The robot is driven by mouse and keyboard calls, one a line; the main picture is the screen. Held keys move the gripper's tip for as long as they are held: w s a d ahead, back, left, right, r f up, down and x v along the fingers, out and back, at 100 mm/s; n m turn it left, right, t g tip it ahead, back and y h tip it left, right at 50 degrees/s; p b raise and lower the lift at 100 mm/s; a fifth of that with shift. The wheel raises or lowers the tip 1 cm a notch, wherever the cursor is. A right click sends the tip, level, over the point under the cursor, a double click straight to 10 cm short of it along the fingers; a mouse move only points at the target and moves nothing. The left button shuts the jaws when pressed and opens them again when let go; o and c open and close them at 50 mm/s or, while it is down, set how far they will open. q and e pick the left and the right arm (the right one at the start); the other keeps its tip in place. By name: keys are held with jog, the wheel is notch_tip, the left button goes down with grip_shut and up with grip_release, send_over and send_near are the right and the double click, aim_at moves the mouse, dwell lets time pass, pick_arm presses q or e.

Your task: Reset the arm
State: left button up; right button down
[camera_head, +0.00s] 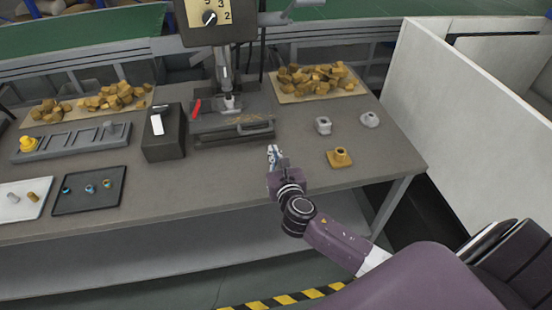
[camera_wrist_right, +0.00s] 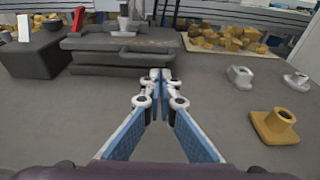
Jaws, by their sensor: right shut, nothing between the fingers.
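My right gripper (camera_head: 274,153) is over the front part of the grey table (camera_head: 225,178) in the head view. It is shut and empty. In the right wrist view its fingertips (camera_wrist_right: 160,76) meet in the middle of the picture and point toward the dark machine base (camera_wrist_right: 120,55). A brass-coloured flanged part (camera_head: 340,158) lies on the table to the right of the gripper, apart from it; it also shows in the right wrist view (camera_wrist_right: 276,124). My left gripper does not show.
The press-like machine (camera_head: 231,122) stands behind the gripper, with a dark box (camera_head: 163,139) to its left. Two grey parts (camera_head: 323,125) (camera_head: 370,119) stand at the right. Trays of brass pieces (camera_head: 318,80) lie at the back. A white panel (camera_head: 465,125) bounds the right side.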

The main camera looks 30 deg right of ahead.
jog(key=s+a+f+m+g+y, duration=0.1)
jog(key=s+a+f+m+g, duration=0.25)
jog(key=s+m, duration=0.7)
jog(key=s+a+f+m+g+y, duration=0.2)
jog(key=s+m+g, duration=0.2)
jog(key=s+m, duration=0.7)
jog(key=s+a+f+m+g+y, duration=0.1)
jog(key=s+a+f+m+g, duration=0.2)
jog(key=s+m, duration=0.8)
notch_tip(320, 180, down, 25)
jog(key=s+n+g, duration=0.2)
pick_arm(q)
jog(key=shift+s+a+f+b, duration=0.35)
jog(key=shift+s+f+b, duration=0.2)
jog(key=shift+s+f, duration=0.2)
pick_arm(e)
jog(key=s+d+f+g, duration=0.1)
jog(key=s+d+f, duration=0.1)
jog(key=s+f, duration=1.5)
jog(key=shift+s+d+f, duration=0.35)
jog(key=shift+f, duration=0.1)
